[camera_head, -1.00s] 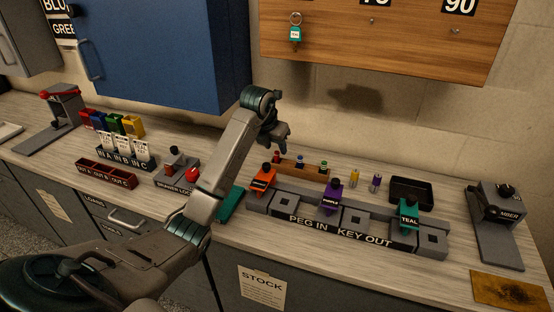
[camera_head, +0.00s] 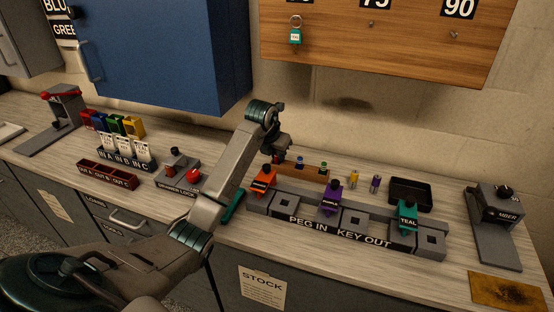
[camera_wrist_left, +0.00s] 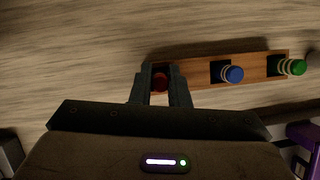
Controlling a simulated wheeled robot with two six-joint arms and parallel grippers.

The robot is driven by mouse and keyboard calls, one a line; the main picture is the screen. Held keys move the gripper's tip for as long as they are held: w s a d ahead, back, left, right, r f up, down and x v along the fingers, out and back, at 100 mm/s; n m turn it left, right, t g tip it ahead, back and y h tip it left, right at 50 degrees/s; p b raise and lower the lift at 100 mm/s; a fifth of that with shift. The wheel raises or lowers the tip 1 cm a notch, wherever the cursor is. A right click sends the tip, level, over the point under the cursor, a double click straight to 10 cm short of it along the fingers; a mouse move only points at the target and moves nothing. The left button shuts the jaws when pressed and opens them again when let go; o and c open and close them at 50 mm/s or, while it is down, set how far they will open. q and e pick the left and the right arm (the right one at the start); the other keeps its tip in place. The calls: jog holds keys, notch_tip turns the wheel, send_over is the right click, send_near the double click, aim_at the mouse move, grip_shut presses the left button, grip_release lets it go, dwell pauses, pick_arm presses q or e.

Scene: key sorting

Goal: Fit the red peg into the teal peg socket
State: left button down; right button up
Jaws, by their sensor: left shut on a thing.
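My left gripper (camera_head: 275,158) is down at the left end of the wooden peg rack (camera_head: 312,175). In the left wrist view its fingers (camera_wrist_left: 160,86) are shut on the red peg (camera_wrist_left: 160,82), which is still at its slot in the rack (camera_wrist_left: 200,76). The blue peg (camera_wrist_left: 232,74) and green peg (camera_wrist_left: 292,67) stand in the slots to the right. The teal socket block (camera_head: 407,212) is at the right end of the grey PEG IN / KEY OUT fixture (camera_head: 375,228), well right of the gripper. My right gripper is not in view.
Orange (camera_head: 264,180) and purple (camera_head: 331,197) blocks stand on the same fixture. Yellow (camera_head: 354,178) and purple (camera_head: 376,183) pegs and a black tray (camera_head: 410,193) are right of the rack. A grey stand (camera_head: 495,225) is at the far right.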

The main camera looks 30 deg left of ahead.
pick_arm(q)
jog(key=shift+r, duration=0.15)
